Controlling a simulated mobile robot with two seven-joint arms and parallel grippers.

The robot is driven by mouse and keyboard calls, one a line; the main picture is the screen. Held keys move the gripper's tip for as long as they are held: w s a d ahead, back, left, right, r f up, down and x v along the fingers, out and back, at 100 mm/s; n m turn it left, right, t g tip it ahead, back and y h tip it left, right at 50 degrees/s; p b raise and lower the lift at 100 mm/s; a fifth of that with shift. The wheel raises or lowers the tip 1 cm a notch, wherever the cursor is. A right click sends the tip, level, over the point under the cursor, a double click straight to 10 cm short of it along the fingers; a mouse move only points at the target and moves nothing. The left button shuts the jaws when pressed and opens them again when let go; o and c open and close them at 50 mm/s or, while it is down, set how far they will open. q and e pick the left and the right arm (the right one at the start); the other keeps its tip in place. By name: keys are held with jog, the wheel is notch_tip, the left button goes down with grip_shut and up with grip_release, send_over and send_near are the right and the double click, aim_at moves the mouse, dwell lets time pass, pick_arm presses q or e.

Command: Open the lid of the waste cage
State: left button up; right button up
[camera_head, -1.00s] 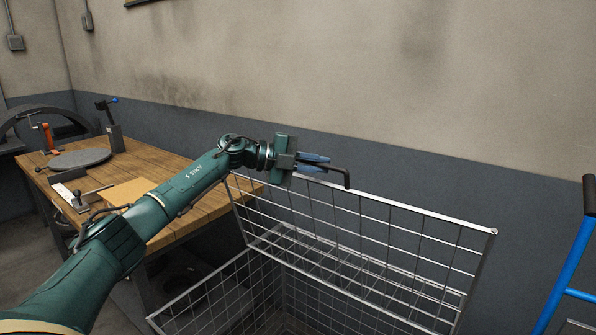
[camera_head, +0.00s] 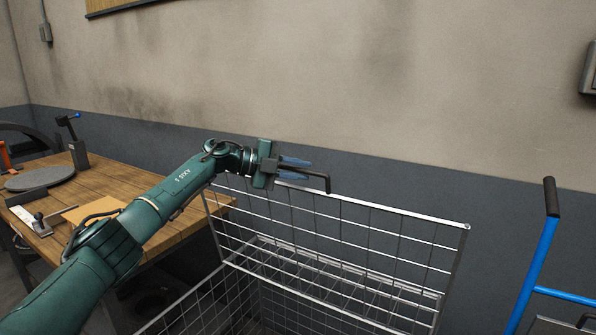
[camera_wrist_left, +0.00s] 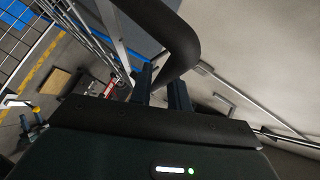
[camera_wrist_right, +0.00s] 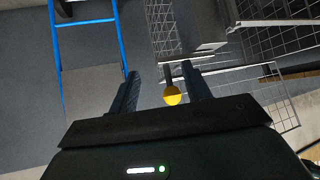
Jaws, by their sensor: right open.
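The waste cage (camera_head: 205,290) is a wire-mesh box at the lower middle of the head view. Its mesh lid (camera_head: 467,226) stands raised, tilted up at the back near the wall. A black bent handle (camera_head: 326,182) is at the lid's upper edge. My left gripper (camera_head: 293,168) is at this handle, its blue fingers on either side of the bar. The left wrist view shows the black handle (camera_wrist_left: 180,40) running down between the close-set fingers. My right gripper (camera_wrist_right: 163,88) is open and empty in the right wrist view; it is outside the head view.
A wooden workbench (camera_head: 130,185) with tools stands left of the cage. A blue-framed trolley (camera_head: 533,270) stands to the right. The wall is close behind the lid.

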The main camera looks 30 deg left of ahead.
pick_arm(q)
jog(key=shift+o, duration=1.3)
jog(key=b+v, duration=0.3)
jog(key=v, duration=1)
